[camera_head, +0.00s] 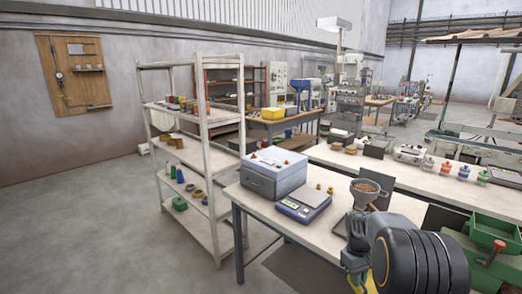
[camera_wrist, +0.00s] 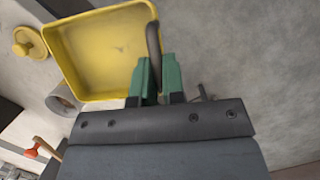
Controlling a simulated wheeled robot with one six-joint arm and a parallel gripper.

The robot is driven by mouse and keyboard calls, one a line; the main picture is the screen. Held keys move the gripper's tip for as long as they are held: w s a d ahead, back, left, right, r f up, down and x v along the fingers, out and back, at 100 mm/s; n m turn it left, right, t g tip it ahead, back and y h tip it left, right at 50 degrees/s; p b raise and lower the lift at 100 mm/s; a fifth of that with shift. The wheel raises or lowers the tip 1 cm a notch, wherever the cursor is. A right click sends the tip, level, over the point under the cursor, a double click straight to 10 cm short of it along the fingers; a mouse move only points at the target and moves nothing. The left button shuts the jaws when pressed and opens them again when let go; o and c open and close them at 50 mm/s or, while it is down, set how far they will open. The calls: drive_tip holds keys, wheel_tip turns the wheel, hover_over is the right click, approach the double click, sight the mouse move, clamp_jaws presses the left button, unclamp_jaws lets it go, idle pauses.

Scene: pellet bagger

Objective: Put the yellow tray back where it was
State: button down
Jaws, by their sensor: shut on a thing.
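The yellow tray (camera_wrist: 90,60) fills the upper left of the wrist view, a shallow, empty open box with raised walls. A dark curved piece (camera_wrist: 153,45), perhaps its handle, stands at its right edge. My gripper (camera_wrist: 158,65) has its green fingers closed around this piece at the tray's right corner. In the head view, my gripper and arm are at the lower right, in front of the bench (camera_head: 265,205). Only a yellow sliver of the tray (camera_head: 370,284) shows there, below my gripper; the rest is hidden or out of frame.
The bench carries a grey box (camera_head: 273,172), a scale (camera_head: 303,203) and a funnel with pellets (camera_head: 365,192). A white shelf rack (camera_head: 180,155) stands at left. A green machine (camera_head: 490,240) is at right. A yellow bin (camera_head: 272,114) sits on a back bench. Left floor is clear.

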drive_tip(key=s+a+f+m, duration=0.1)
drive_tip(key=a+f, duration=0.5)
drive_tip(key=f, duration=0.1)
drive_tip(key=s+a+f+m, duration=0.2)
drive_tip(key=a+f, duration=0.5)
drive_tip(key=f, duration=0.1)
drive_tip(key=shift+s+y, duration=0.25)
drive_tip(key=shift+y, duration=0.15)
drive_tip(key=shift+s+d, duration=0.1)
